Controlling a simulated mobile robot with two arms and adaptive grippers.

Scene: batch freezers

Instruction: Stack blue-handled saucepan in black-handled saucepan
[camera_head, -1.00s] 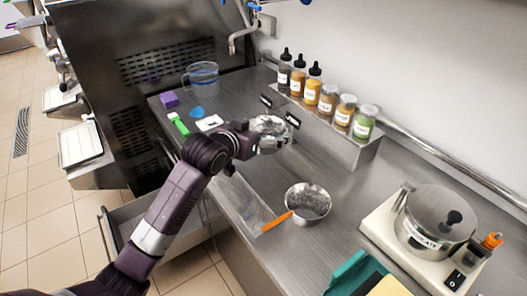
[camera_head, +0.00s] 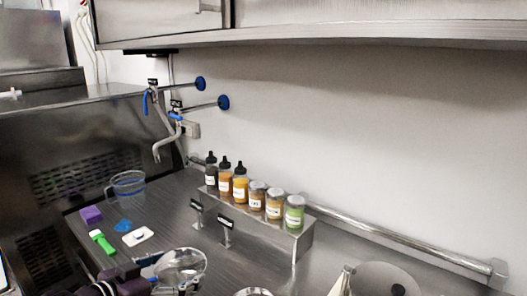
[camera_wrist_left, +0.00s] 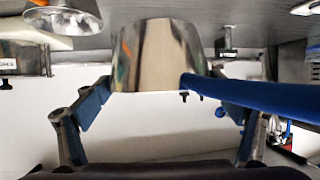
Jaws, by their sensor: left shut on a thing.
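My left gripper (camera_head: 170,272) is at the bottom left of the head view, shut on the blue-handled saucepan (camera_head: 184,262), over the counter. In the left wrist view, this shiny saucepan (camera_wrist_left: 165,55) sits between the fingers, its thick blue handle reaching right. A second metal pan (camera_head: 253,292) is cut off at the bottom of the head view, right of the held one. A metal pan (camera_wrist_left: 65,24) also shows at the upper left of the wrist view. I see no black handle on either. My right gripper is not in view.
A raised steel shelf (camera_head: 270,228) with several bottles and jars stands behind. A clear jug (camera_head: 127,187), a purple block (camera_head: 91,215) and a green-handled tool (camera_head: 102,243) lie to the left. A lidded pot (camera_head: 385,279) is at the lower right.

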